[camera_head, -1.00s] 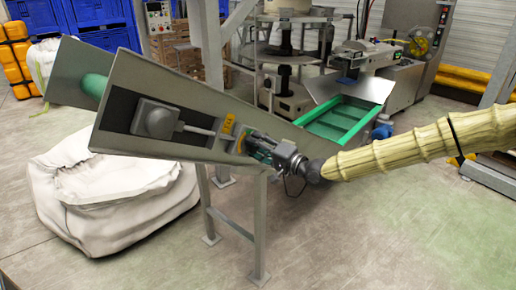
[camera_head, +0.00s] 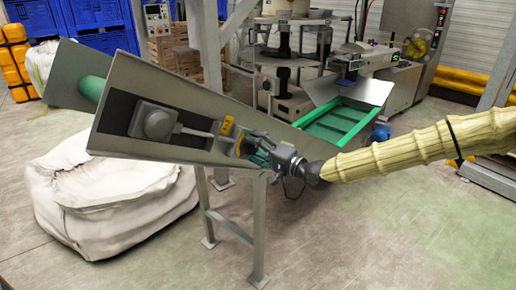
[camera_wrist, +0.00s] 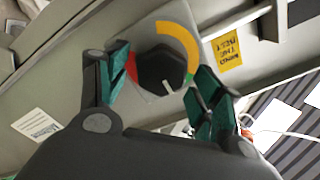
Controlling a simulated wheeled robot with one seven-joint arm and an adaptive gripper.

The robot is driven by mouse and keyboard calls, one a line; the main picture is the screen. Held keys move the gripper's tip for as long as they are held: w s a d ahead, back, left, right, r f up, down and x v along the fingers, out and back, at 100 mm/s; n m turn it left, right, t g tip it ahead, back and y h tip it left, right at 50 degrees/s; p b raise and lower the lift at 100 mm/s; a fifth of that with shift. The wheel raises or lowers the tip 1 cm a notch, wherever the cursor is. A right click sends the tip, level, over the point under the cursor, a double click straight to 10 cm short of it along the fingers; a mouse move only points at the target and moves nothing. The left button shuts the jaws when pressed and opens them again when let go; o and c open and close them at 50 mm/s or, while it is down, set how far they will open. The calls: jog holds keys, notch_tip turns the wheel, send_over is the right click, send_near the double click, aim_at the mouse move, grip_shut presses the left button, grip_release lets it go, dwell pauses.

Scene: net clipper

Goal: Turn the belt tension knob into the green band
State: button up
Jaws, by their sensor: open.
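The belt tension knob (camera_wrist: 160,72) is a dark, many-sided knob with a white pointer line, mounted on the grey conveyor side. Around it runs a coloured scale: red at left, a wide yellow-orange arc (camera_wrist: 182,36) on top, and a small green band (camera_wrist: 189,79) at lower right, partly behind a finger. The pointer aims to the lower right, close to the green band. My gripper (camera_wrist: 162,88) is open with its teal fingertips on either side of the knob; contact cannot be told. In the head view my gripper (camera_head: 258,150) is at the conveyor side and hides most of the knob.
A yellow label (camera_wrist: 226,52) is right of the knob. The grey conveyor (camera_head: 112,85) slopes across the head view on a metal leg. A white bulk bag (camera_head: 100,200) sits at left below it. A green tray (camera_head: 338,124) stands behind. Floor at front right is clear.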

jog(key=v, duration=1.2)
dwell(0.3)
jog(key=s+a+f+g+h+p, duration=0.1)
jog(key=s+f+g+h, duration=0.1)
jog(key=s+f, duration=0.65)
jog(key=s+a+f+n+g+h, duration=0.15)
jog(key=s+f, duration=0.35)
jog(key=f, duration=0.7)
jog(key=s+a+f+g+h+p, duration=0.1)
jog(key=s+f+g+h, duration=0.15)
jog(key=s+f, duration=0.6)
jog(key=s+d+f+n+g+h, duration=0.1)
jog(key=s+d+f+g+h, duration=0.1)
jog(key=s+d+f, duration=0.2)
jog(key=s+d+f+n+g+h, duration=0.1)
jog(key=s+d+f, duration=0.3)
jog(key=s, duration=0.6)
jog(key=s+d+f+n+g+h+p, duration=0.1)
jog(key=s+d+f+g+h, duration=0.1)
jog(key=s+d+f+h, duration=0.2)
jog(key=s+d, duration=0.3)
jog(key=shift+d+f+n+g, duration=0.3)
jog(key=shift+d+n, duration=0.05)
jog(key=shift+d, duration=0.05)
jog(key=shift+s+d+h, duration=0.3)
jog(key=shift+s+d, duration=0.05)
jog(key=shift+s, duration=0.05)
jog(key=shift+c, duration=0.3)
